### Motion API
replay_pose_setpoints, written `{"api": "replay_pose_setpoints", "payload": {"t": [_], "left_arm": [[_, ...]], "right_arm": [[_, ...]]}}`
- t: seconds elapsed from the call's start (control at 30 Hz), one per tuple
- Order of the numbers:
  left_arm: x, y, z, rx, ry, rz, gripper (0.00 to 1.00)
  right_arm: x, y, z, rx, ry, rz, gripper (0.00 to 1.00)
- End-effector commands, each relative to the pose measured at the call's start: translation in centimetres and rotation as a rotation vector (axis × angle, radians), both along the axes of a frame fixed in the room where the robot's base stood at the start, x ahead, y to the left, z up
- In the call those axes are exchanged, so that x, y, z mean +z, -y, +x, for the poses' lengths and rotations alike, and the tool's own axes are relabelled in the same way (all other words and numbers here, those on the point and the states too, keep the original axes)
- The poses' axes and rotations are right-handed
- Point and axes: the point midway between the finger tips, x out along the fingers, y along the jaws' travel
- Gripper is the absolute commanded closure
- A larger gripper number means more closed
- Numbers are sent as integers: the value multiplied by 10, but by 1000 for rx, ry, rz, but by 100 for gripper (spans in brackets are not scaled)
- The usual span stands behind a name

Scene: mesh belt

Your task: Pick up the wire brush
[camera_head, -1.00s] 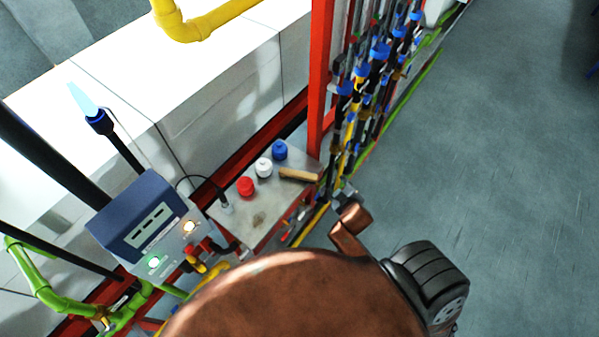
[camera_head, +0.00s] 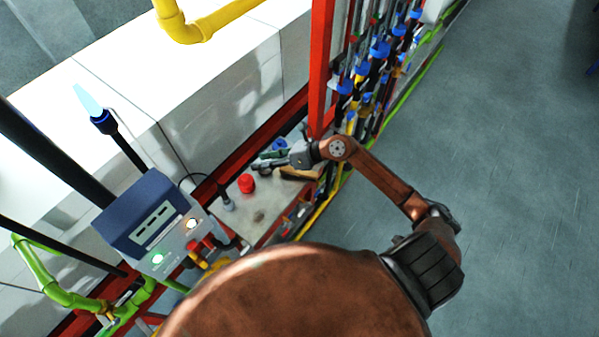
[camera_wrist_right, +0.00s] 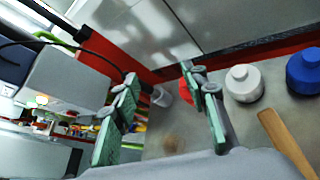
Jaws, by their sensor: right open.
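The wire brush (camera_head: 297,174) lies on the grey shelf, its tan wooden part showing below my right gripper. In the right wrist view its wooden part (camera_wrist_right: 287,143) lies at the lower right, outside the fingers; no bristles can be made out. My right gripper (camera_head: 262,158) is over the shelf's back part, fingers pointing left, and partly hides the containers there. In the wrist view its two green-padded fingers (camera_wrist_right: 160,76) are apart with nothing held between them. My left gripper is not in view.
On the shelf (camera_head: 257,214) stand a red container (camera_head: 246,184), a white container (camera_wrist_right: 244,83) and a blue container (camera_wrist_right: 303,70). A control box (camera_head: 150,222) stands at left. A red post (camera_head: 320,70) and pipes rise behind. The floor at right is clear.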

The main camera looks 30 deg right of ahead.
Motion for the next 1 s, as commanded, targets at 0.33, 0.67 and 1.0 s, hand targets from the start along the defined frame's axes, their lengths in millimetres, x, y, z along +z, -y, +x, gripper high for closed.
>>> {"api": "replay_pose_setpoints", "payload": {"t": [0.33,0.67,1.0], "left_arm": [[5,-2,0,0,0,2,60],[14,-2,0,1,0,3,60],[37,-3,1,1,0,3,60]], "right_arm": [[-81,129,-21,209,-201,-719,59],[-108,137,-18,219,-232,-771,59],[-149,130,-11,218,-231,-766,59]]}}
